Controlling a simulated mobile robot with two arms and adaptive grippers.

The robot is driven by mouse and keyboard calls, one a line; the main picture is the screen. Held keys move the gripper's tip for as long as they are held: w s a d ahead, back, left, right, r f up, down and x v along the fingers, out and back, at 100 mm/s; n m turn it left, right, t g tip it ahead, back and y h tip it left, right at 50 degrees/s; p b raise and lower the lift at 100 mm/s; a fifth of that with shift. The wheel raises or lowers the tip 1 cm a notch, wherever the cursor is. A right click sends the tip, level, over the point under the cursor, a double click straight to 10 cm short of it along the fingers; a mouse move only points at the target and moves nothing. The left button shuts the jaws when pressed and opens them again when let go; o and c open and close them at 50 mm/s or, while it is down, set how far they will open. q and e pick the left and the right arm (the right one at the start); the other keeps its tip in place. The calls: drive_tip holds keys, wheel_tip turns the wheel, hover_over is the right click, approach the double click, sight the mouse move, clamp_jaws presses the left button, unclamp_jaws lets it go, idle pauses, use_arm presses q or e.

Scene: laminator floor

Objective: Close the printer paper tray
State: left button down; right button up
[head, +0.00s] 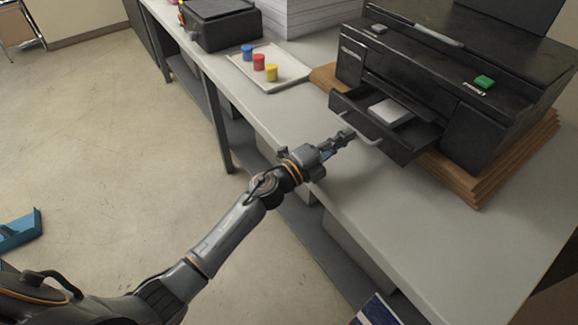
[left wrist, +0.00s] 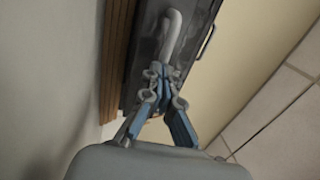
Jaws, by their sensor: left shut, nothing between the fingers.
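The black printer (head: 440,75) stands on wooden boards on the grey table. Its paper tray (head: 404,141) is pulled out at the front, with white paper (head: 390,111) inside. The tray has a grey curved handle (head: 362,130), which also shows in the left wrist view (left wrist: 171,36). My left gripper (head: 350,133) is shut and empty, with its fingertips close in front of the handle. In the left wrist view the fingertips (left wrist: 161,75) are just below the handle; I cannot tell whether they touch it. My right gripper is not in view.
A white tray (head: 285,74) with blue, red and yellow pots lies left of the printer. A black box (head: 217,24) and a white paper stack (head: 308,14) stand further back. The table (head: 420,240) in front of the printer is clear.

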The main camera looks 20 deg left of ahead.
sight(362, 129)
use_arm(q)
drive_tip(key=b+x, duration=0.1)
drive_tip(key=x, duration=0.2)
drive_tip(key=f+x, duration=0.1)
drive_tip(key=x, duration=0.1)
drive_tip(key=shift+w+d+f+b, duration=0.1)
drive_tip(key=shift+w+d+b, duration=0.15)
drive_tip(key=shift+w+b, duration=0.2)
drive_tip(key=shift+w+d, duration=0.45)
drive_tip(key=shift+w, duration=0.05)
drive_tip(key=shift+a, duration=0.1)
